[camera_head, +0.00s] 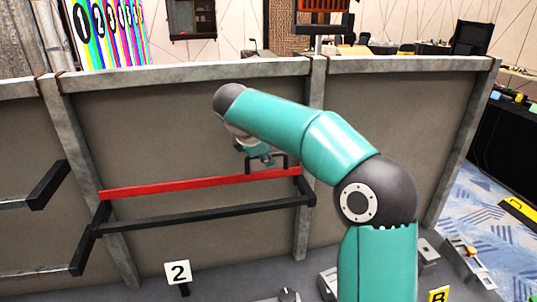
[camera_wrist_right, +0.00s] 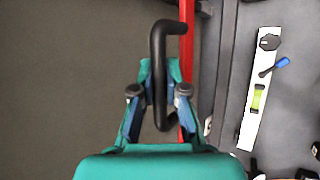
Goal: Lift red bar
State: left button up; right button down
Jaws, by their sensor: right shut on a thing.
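The red bar (camera_head: 190,184) runs almost level across the grey wall panel, just above a black frame (camera_head: 200,216). A black handle (camera_head: 286,160) stands up near its right end. My right gripper (camera_head: 262,158) is at this handle, partly hidden by its own arm. In the right wrist view, the handle (camera_wrist_right: 158,50) lies between the fingers of my right gripper (camera_wrist_right: 158,100), which is shut on it. The red bar (camera_wrist_right: 187,70) shows beside the handle there. I cannot tell whether the bar touches the black frame. My left gripper is not in view.
Another black bracket (camera_head: 50,186) sticks out at the left. A card with a 2 (camera_head: 178,272) stands on the grey ledge below. A spirit level (camera_wrist_right: 258,95) lies on the grey surface in the right wrist view. Grey posts divide the wall.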

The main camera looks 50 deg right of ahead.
jog(key=shift+d+r, duration=0.1)
jog(key=c, duration=1.2)
grip_release()
jog(key=shift+v, duration=5.95)
